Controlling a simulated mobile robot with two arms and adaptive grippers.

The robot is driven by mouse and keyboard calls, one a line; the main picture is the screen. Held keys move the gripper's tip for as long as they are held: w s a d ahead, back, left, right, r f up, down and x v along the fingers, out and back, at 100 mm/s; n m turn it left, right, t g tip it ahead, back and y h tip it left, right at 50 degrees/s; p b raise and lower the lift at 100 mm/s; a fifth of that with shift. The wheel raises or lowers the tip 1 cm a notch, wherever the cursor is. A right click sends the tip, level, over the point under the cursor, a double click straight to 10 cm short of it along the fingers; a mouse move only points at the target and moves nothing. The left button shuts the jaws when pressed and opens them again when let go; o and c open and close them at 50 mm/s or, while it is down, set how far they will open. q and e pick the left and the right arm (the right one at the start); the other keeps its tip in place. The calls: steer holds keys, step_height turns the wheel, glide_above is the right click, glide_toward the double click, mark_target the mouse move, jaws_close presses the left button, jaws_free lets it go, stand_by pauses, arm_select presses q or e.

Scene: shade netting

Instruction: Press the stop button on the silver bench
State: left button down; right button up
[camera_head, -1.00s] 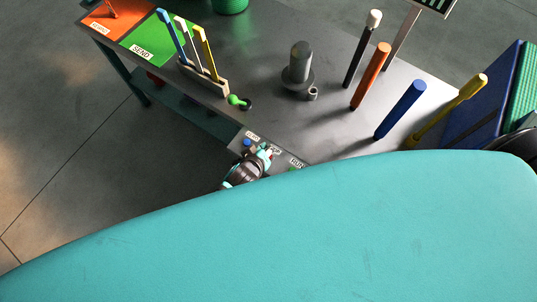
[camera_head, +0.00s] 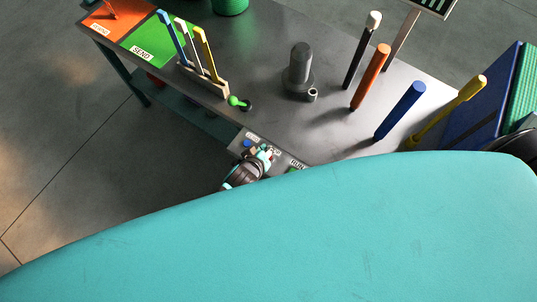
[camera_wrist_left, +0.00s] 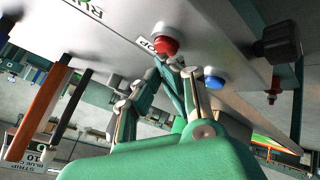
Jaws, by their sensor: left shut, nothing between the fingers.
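The silver bench (camera_head: 335,118) has a button panel along its near edge. In the left wrist view a red button (camera_wrist_left: 166,40) with a metal collar sits above a white label that ends in "OP". My left gripper (camera_head: 266,152) is at this panel in the head view, covering the red button there. In the left wrist view its fingertips (camera_wrist_left: 167,64) are shut and empty, very close to the red button; I cannot tell whether they touch it. A blue button (camera_head: 247,143) is beside it and also shows in the left wrist view (camera_wrist_left: 214,82). My right gripper is not in view.
A green button (camera_head: 293,169) by a RUN label is on the panel's other side. A rack of coloured handles (camera_head: 205,80), a grey post (camera_head: 299,65) and several upright rods stand on the bench.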

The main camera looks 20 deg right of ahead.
arm_select(q)
steer(key=shift+r+p, duration=0.35)
steer(key=shift+r, duration=0.25)
step_height(320, 180, up, 6)
steer(key=p, duration=0.5)
steer(key=shift+p, duration=0.4)
